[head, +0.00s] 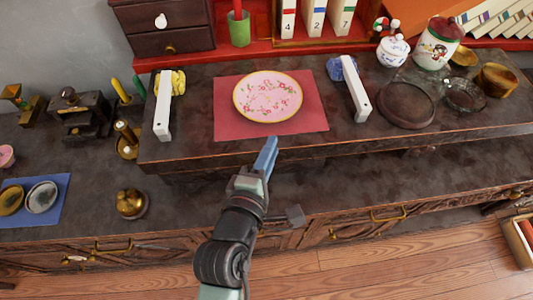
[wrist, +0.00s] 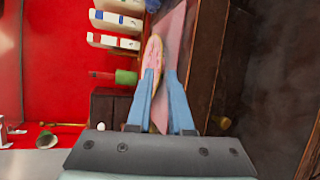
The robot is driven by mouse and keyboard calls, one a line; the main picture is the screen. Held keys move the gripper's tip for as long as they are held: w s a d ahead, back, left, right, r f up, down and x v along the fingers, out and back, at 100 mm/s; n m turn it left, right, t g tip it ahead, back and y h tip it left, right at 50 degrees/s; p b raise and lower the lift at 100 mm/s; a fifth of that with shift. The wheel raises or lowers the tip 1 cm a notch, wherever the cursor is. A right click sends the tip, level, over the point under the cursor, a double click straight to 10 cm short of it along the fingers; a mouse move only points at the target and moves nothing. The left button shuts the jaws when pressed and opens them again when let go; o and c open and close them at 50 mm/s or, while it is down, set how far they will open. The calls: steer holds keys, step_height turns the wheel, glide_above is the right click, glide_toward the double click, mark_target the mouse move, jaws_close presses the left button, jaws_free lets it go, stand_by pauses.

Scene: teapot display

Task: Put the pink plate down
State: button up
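The pink plate (head: 268,96), with a gold rim and floral pattern, lies face up on the red mat (head: 228,122) in the head view. In the wrist view the plate (wrist: 155,52) shows almost edge-on, in line with the gap between my fingers. My gripper (head: 268,152) is in front of the mat's near edge, with a strip of mat showing between its tips and the plate. Its blue fingers also show in the wrist view (wrist: 161,90), parted, with nothing visibly clamped between them.
A dark round tray (head: 406,105) is farther right. A brass pot (head: 131,203) sits on the lower counter at left.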

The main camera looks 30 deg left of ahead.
steer(key=shift+v, duration=1.3)
steer(key=w+d+r+m+t, duration=0.2)
steer(key=w+r+m, duration=0.15)
steer(key=r, duration=0.55)
steer(key=w+d+r+m+t+h, duration=0.1)
steer(key=w+d+r+m+t, duration=0.1)
steer(key=r+m, duration=0.5)
steer(key=w+d+r+m+t, duration=0.2)
steer(key=w+r, duration=0.1)
steer(key=r, duration=0.9)
steer(key=s+d+r+m+t, duration=0.2)
steer(key=r+m, duration=0.1)
steer(key=r, duration=0.4)
steer(key=s+d+r+m+t+h, duration=0.1)
steer(key=s+d+r+m+t, duration=0.1)
steer(key=r, duration=0.6)
steer(key=s+d+r+m+t, duration=0.2)
steer(key=s+d+r+m, duration=0.1)
steer(key=r, duration=0.5)
steer(key=shift+s+d+m+t, duration=0.3)
steer(key=shift+s+m, duration=0.1)
steer(key=shift+m, duration=0.35)
steer(key=shift+r, duration=0.1)
